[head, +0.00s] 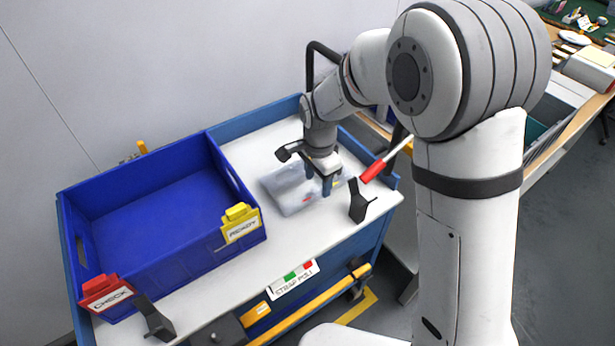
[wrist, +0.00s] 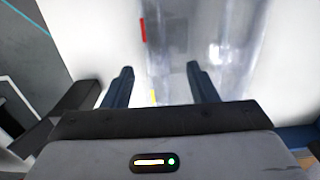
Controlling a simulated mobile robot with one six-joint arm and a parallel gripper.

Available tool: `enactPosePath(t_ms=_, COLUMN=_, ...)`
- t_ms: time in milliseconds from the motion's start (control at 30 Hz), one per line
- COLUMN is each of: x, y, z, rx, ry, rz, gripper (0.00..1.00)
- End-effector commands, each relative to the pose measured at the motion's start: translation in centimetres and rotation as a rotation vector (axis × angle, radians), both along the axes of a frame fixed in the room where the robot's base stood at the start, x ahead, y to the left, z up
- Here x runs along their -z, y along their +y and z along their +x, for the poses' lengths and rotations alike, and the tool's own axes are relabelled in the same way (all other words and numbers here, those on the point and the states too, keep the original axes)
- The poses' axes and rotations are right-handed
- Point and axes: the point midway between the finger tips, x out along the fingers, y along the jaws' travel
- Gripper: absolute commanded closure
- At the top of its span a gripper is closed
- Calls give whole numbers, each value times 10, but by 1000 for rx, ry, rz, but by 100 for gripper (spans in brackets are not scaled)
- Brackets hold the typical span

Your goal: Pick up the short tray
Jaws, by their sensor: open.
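A clear, see-through tray (head: 285,194) lies on the white top of the blue cart, to the right of the blue bin. I take it to be the short tray, though its length is hard to judge. My gripper (head: 318,184) points down over its right part, open, with two dark blue fingers. In the wrist view, clear plastic (wrist: 222,45) shows ahead of and between the open fingers (wrist: 160,72), with small red and yellow marks near it. The gripper hides part of the tray. I cannot tell whether the fingers touch it.
The blue bin (head: 112,209) stands on the left, with a yellow READY tag (head: 240,224) and a red CHECK tag (head: 107,292). A black bracket (head: 358,203) and a red-handled tool (head: 374,170) are right of the tray. White cart top (head: 262,248) is bare in front.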

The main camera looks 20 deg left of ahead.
Motion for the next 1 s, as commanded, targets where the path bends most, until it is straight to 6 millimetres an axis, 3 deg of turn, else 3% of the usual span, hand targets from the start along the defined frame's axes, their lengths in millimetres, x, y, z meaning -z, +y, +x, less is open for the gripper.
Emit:
enactPosePath(t_ms=200, x=25, y=-2, z=2, rx=4, ry=1, rz=-1, gripper=47)
enactPosePath(t_ms=467, x=26, y=-3, z=2, rx=5, ry=0, rz=0, gripper=48)
enactPosePath(t_ms=1000, x=26, y=-3, z=2, rx=6, ry=0, rz=0, gripper=92)
